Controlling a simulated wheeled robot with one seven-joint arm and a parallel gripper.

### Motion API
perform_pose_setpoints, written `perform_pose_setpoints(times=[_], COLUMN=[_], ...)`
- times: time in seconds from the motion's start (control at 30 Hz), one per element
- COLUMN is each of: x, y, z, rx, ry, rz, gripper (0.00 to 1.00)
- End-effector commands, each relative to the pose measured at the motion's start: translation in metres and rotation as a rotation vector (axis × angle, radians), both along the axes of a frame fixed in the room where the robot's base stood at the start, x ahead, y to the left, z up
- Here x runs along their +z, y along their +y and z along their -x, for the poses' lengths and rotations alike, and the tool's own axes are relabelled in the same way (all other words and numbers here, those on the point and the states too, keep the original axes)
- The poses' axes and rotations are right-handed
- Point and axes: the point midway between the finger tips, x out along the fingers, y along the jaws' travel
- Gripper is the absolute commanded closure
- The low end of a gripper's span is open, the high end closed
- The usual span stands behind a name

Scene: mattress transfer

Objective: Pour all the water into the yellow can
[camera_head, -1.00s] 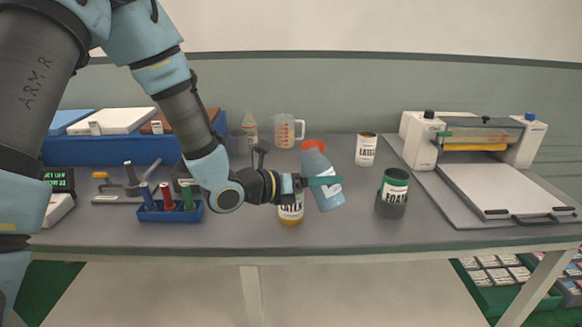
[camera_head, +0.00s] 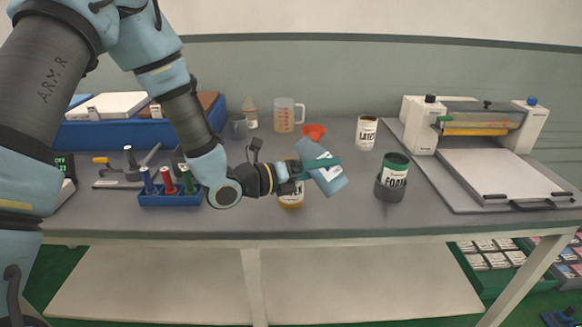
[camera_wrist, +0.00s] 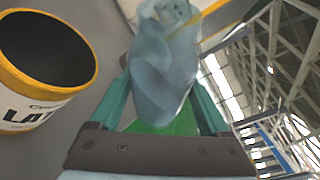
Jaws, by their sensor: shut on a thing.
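My gripper (camera_head: 322,163) is shut on a blue-grey water container (camera_head: 335,182) with a white label. The container is tilted, its upper end leaning left in the head view. In the wrist view the container (camera_wrist: 165,75) looks translucent between the green fingers. The yellow can (camera_head: 291,201) stands upright on the table, below and left of the container and partly hidden by my gripper. In the wrist view the can (camera_wrist: 70,88) shows a yellow rim, dark inside and a partly visible label. I cannot see water in it or a stream.
A red funnel-like piece (camera_head: 313,131) lies behind the container. A white-labelled can (camera_head: 366,133), a green can in a dark holder (camera_head: 390,190) and a measuring jug (camera_head: 284,115) stand nearby. A blue rack (camera_head: 170,198) is left; a white machine (camera_head: 500,178) is right.

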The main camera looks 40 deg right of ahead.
Motion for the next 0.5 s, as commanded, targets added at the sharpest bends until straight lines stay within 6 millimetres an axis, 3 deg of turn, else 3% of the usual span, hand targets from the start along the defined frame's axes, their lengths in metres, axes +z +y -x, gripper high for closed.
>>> perform_pose_setpoints(times=[0.5], x=[-0.0082], y=[-0.0005], z=[0.0023], rx=[0.0], ry=[0.068], rz=[0.013], gripper=[0.88])
